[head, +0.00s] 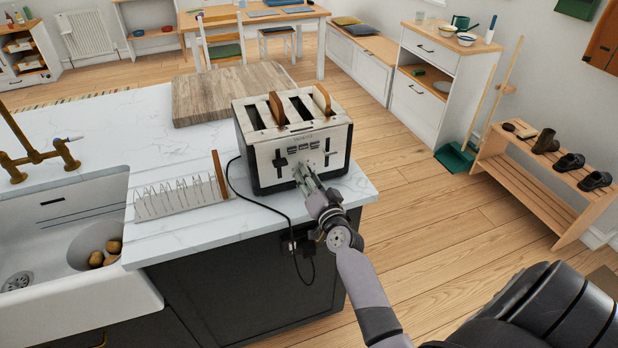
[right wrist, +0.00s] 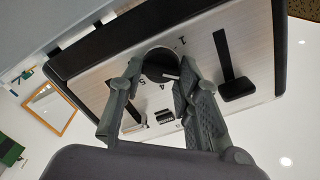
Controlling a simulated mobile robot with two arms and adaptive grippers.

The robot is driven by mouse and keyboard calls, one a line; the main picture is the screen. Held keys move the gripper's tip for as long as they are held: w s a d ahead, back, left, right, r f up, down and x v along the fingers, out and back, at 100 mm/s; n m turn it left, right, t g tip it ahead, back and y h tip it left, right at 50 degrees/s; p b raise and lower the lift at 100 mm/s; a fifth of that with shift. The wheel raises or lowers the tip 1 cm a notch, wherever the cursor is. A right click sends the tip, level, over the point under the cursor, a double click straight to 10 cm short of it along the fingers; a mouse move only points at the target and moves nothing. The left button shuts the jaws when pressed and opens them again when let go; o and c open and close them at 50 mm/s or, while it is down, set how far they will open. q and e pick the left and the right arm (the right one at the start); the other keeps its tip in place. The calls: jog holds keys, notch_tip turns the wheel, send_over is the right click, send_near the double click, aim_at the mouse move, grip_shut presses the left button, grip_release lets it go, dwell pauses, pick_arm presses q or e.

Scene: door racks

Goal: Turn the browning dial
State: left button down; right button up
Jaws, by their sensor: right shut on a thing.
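The steel and black toaster (head: 263,155) stands on the marble counter near its right end, with bread slices in two of its slots. Its front carries two black levers, some small buttons and a round dark browning dial (right wrist: 160,63) with numbers around it. My right gripper (head: 305,175) reaches up to the toaster's front between the levers. In the right wrist view its two fingers (right wrist: 160,75) sit on either side of the dial and are closed on it. The gripper hides the dial in the head view. My left gripper is in neither view.
A wire dish rack (head: 180,200) stands left of the toaster, with a wooden board (head: 215,95) behind. The black cord (head: 245,198) hangs over the counter's front edge to a socket. The sink (head: 60,235) lies left; open floor is at right.

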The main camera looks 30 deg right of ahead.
jog(key=m, duration=0.3)
jog(key=shift+m, duration=0.4)
jog(key=m, duration=0.3)
jog(key=shift+f+m, duration=0.15)
jog(key=shift+m, duration=0.15)
jog(key=m, duration=0.3)
jog(key=shift+d+m, duration=0.1)
jog(key=shift+m, duration=0.2)
jog(key=shift+f+m, duration=0.15)
jog(key=shift+m, duration=1.55)
jog(key=o, duration=1.2)
jog(key=shift+c, duration=0.2)
